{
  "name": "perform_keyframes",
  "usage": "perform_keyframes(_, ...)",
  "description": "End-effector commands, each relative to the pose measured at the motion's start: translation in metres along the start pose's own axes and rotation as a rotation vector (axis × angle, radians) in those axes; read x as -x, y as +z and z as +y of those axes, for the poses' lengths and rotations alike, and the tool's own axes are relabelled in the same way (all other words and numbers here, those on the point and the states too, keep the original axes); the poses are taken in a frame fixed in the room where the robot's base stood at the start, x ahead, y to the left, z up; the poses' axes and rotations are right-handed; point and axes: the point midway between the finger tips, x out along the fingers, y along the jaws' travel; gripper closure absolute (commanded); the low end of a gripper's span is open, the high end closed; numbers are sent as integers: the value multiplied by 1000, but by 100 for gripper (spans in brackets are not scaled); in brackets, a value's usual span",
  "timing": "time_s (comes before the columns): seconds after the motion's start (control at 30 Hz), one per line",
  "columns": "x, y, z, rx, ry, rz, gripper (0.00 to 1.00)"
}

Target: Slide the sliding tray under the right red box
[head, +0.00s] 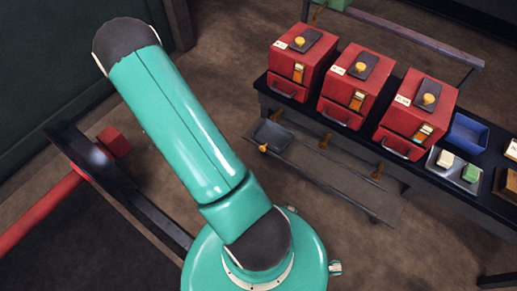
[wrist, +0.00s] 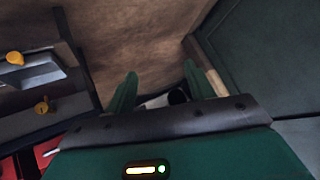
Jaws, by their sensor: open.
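The sliding tray (head: 271,135) is a small grey tray with an orange knob at its front. It sits at the left end of a long low rail shelf (head: 345,182), below the left red box (head: 297,62). The right red box (head: 415,115) is farther right on the dark bench, past the middle red box (head: 354,87). My gripper (wrist: 160,88) shows in the wrist view, open with nothing between its green fingers. It is apart from the tray. In the head view my gripper is out of sight.
A blue bin (head: 467,133) and a small tray with a cream and a green block (head: 470,173) stand right of the boxes. Orange stops (head: 377,171) hang along the rail. A red bar and dark beam (head: 125,192) lie left.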

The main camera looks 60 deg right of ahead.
Motion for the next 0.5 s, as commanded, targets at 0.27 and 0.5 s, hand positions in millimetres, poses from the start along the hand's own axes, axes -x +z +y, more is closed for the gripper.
perform_keyframes(0.27,-82,43,146,-80,264,200,46)
perform_keyframes(0.5,-100,88,275,-75,479,379,46)
